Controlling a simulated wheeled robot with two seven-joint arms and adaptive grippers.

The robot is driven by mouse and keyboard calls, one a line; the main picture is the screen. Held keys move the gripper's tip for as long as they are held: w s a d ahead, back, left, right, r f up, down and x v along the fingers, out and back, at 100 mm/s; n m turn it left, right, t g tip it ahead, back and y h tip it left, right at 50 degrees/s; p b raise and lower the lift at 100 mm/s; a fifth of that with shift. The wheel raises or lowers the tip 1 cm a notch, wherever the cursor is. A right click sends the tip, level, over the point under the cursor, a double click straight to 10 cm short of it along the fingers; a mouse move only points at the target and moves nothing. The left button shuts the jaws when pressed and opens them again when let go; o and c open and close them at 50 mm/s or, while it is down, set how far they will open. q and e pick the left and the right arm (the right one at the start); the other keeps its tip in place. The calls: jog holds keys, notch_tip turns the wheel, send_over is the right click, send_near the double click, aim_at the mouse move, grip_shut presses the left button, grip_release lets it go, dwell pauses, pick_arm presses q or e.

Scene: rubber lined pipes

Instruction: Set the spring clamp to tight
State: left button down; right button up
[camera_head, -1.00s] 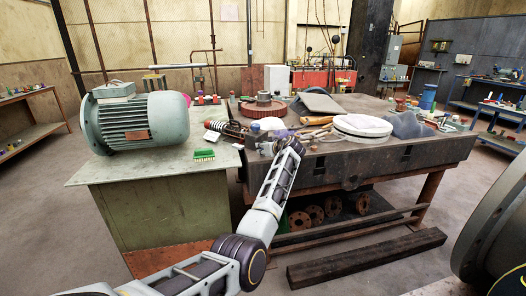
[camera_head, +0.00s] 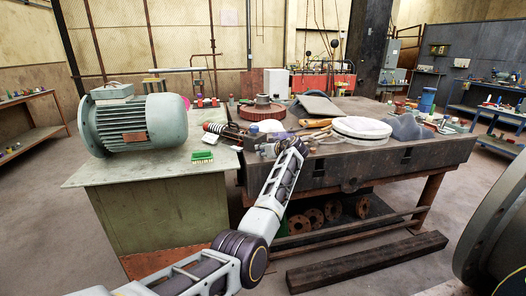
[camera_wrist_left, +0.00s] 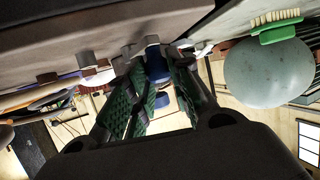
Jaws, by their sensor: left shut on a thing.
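My left gripper (camera_head: 266,150) is at the near left corner of the dark metal workbench (camera_head: 340,168), close to its top edge. In the left wrist view its green-padded fingers (camera_wrist_left: 152,72) are closed in on a small thing. A blue piece (camera_wrist_left: 157,64) shows between the fingertips, but I cannot tell whether it is the thing held. I cannot make out the spring clamp for certain; the gripper hides part of that corner. My right gripper is not in view.
A grey-green motor (camera_head: 140,125) and a green brush (camera_head: 202,156) are on the green cabinet at left. A red gear (camera_head: 262,113), a hammer (camera_head: 314,123) and a white round lid (camera_head: 361,129) crowd the bench. Open floor lies in front of the cabinet.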

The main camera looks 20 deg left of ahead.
pick_arm(q)
jog(key=shift+d, duration=0.1)
jog(key=c, duration=1.3)
grip_release()
jog(key=shift+d, duration=0.1)
jog(key=shift+v, duration=5.9)
jog(key=shift+r, duration=0.2)
